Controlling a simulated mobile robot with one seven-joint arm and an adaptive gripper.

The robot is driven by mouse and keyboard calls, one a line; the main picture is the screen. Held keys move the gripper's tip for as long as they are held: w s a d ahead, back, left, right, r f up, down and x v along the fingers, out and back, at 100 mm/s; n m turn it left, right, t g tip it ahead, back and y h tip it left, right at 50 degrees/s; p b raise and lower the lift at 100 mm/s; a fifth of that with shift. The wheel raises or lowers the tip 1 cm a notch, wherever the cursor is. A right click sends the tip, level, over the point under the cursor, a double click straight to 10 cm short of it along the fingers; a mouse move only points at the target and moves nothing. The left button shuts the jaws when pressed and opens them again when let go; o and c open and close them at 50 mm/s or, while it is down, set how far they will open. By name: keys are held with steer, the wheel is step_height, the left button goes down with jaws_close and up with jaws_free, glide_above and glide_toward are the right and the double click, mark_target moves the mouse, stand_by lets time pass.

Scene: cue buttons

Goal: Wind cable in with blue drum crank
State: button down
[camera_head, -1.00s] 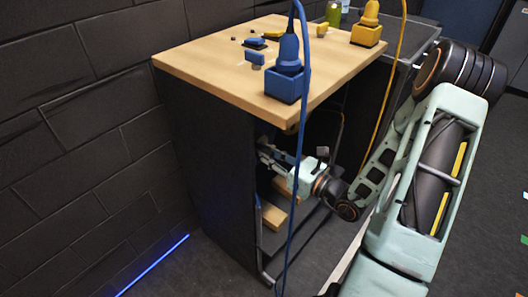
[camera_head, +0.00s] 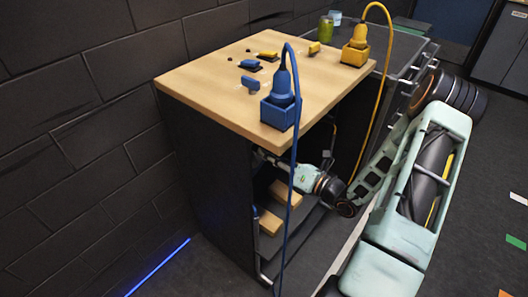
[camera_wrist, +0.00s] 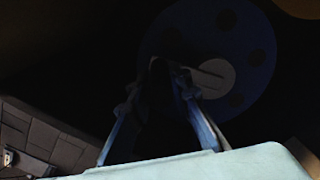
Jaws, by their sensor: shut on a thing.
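The blue drum (camera_wrist: 240,55) shows in the wrist view as a dark blue disc with several round holes and a pale hub (camera_wrist: 212,78). My gripper (camera_wrist: 160,75) is in front of the disc, its fingers close together on a dark crank handle that is hard to make out. In the head view my wrist reaches under the wooden top into the open cabinet; the fingers and drum are hidden there. The blue cable (camera_head: 294,170) rises from the blue plug (camera_head: 281,90) in its blue socket block (camera_head: 279,113), loops over and hangs down the cabinet's front.
The wooden top (camera_head: 215,75) carries small blue and yellow pieces. A yellow plug (camera_head: 360,38) with a yellow cable (camera_head: 376,95) stands at the right. Wooden blocks (camera_head: 270,222) lie on the shelf inside the cabinet, below my wrist. A dark brick wall (camera_head: 70,120) is at the left.

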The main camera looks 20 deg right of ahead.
steer(key=w+d+f+m+p, duration=0.1)
steer(key=w+d+m+p, duration=0.2)
steer(key=d+m, duration=0.4)
steer(key=shift+w+m+p, duration=0.4)
steer(key=shift+w+m, duration=0.5)
steer(key=shift+m, duration=0.2)
steer(key=shift+f, duration=0.2)
steer(key=c, duration=1.8)
jaws_free()
steer(key=shift+o, duration=0.2)
steer(key=shift+a, duration=0.1)
steer(key=shift+s, duration=0.1)
steer(key=v, duration=1.2)
